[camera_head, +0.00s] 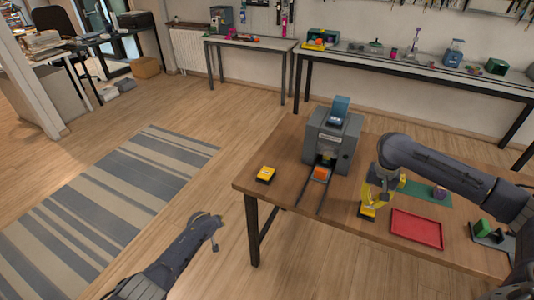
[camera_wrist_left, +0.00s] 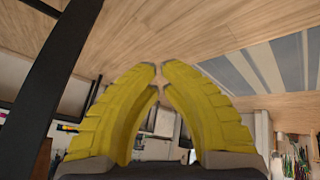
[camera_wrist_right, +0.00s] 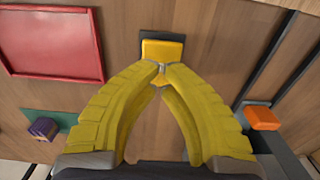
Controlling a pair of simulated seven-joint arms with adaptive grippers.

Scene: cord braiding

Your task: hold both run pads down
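Two yellow pads on dark bases lie on the wooden table, either side of a grey machine (camera_head: 331,138). The left pad (camera_head: 265,174) is near the table's left edge, with no gripper near it. My right gripper (camera_head: 372,203) is shut and empty, fingers pointing down at the right pad (camera_head: 367,213). In the right wrist view its tips (camera_wrist_right: 160,67) overlap the near edge of the right pad (camera_wrist_right: 162,49); I cannot tell whether they touch. My left gripper (camera_wrist_left: 158,70) is empty, its tips a narrow gap apart, off the table over the floor.
A red tray (camera_head: 417,229), a green mat (camera_head: 432,192) and a purple cube (camera_head: 440,193) are right of the right pad. The table's front left is clear.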

